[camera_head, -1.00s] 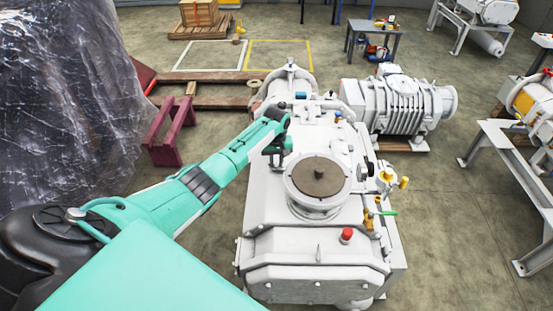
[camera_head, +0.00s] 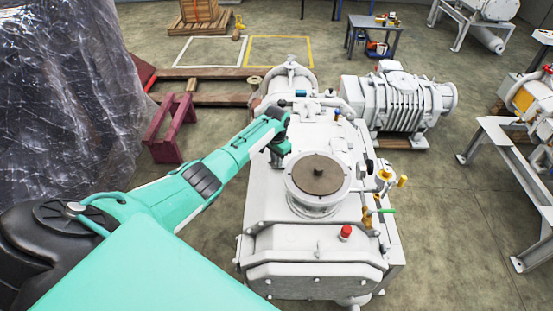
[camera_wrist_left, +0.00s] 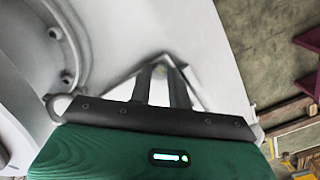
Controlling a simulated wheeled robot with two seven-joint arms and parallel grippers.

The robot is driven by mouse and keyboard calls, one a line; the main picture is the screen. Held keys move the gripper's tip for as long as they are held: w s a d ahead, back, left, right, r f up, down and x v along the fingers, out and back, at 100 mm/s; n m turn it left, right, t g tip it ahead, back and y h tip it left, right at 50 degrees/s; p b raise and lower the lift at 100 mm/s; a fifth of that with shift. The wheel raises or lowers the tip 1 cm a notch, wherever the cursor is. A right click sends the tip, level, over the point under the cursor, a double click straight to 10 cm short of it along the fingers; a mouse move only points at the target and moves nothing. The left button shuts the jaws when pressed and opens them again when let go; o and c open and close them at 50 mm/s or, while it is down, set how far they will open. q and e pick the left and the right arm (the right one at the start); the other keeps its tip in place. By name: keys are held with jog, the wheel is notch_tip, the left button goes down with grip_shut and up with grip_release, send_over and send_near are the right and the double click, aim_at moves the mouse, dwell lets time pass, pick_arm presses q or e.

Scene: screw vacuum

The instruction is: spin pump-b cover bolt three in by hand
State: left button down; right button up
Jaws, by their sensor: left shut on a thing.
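The white pump (camera_head: 318,240) stands in the middle of the head view, with a round brown-topped flange (camera_head: 318,175) on it. My left arm comes in from the left, and my left gripper (camera_head: 278,158) is low at the pump's top, left of the flange. In the left wrist view the two dark fingers (camera_wrist_left: 162,82) are close together, pointing at a pale surface of the pump. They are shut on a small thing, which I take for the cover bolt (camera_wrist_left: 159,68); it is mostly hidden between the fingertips. My right gripper is not in view.
A red-capped fitting (camera_head: 346,232) and brass valves with a green handle (camera_head: 378,210) stick up on the pump's right side. A white ribbed unit (camera_head: 398,105) stands behind right. A maroon stand (camera_head: 172,130) and a plastic-wrapped bulk (camera_head: 65,90) are at left.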

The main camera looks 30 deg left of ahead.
pick_arm(q)
jog(key=m, duration=0.3)
jog(key=shift+w+r+m, duration=0.1)
jog(key=shift+m, duration=0.3)
jog(key=m, duration=0.3)
jog(key=shift+m+b, duration=0.3)
jog(key=shift+b, duration=0.1)
jog(key=m+b, duration=0.1)
jog(key=m, duration=0.3)
jog(key=shift+m, duration=0.3)
jog(key=m+b, duration=0.1)
jog(key=m, duration=0.2)
jog(key=shift+m, duration=0.3)
jog(key=m+b, duration=0.1)
jog(key=m, duration=0.2)
jog(key=shift+w+a+m, duration=0.1)
jog(key=shift+m, duration=0.3)
jog(key=m+b, duration=0.1)
jog(key=m, duration=0.2)
jog(key=shift+r+b, duration=0.1)
jog(key=shift+b, duration=0.25)
jog(key=m+b, duration=0.1)
jog(key=m, duration=0.3)
jog(key=shift+m+b, duration=0.35)
jog(key=shift+m, duration=0.05)
jog(key=shift+m+b, duration=0.4)
jog(key=shift+m, duration=0.8)
jog(key=shift+r, duration=0.1)
